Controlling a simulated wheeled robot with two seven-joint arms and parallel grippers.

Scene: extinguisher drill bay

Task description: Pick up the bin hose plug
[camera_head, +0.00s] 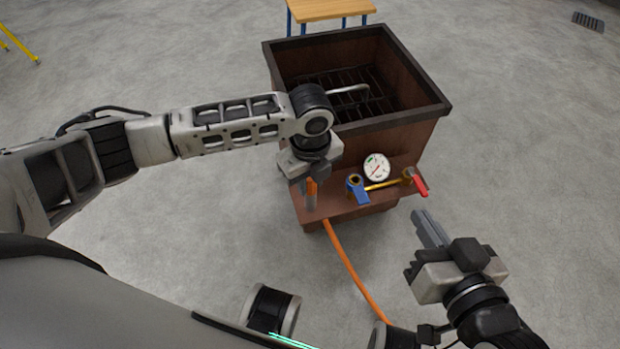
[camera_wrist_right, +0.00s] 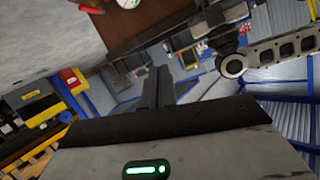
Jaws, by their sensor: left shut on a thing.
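My left gripper (camera_head: 308,184) points down at the front left of the brown bin's ledge. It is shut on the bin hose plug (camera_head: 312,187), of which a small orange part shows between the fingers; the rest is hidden. The orange hose (camera_head: 345,262) hangs from the ledge's front edge near that gripper and runs down toward my base. I cannot see how it joins the plug. My right gripper (camera_head: 420,220) is apart from the bin, at its lower right, with its fingers together and nothing seen between them. Its fingers also show in the right wrist view (camera_wrist_right: 157,88).
The brown bin (camera_head: 392,140) has a dark rim and a grate inside. On its ledge are a round gauge (camera_head: 376,167), a blue-handled valve (camera_head: 358,190) and a red-handled valve (camera_head: 418,182). A wooden-topped table (camera_head: 330,9) stands behind.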

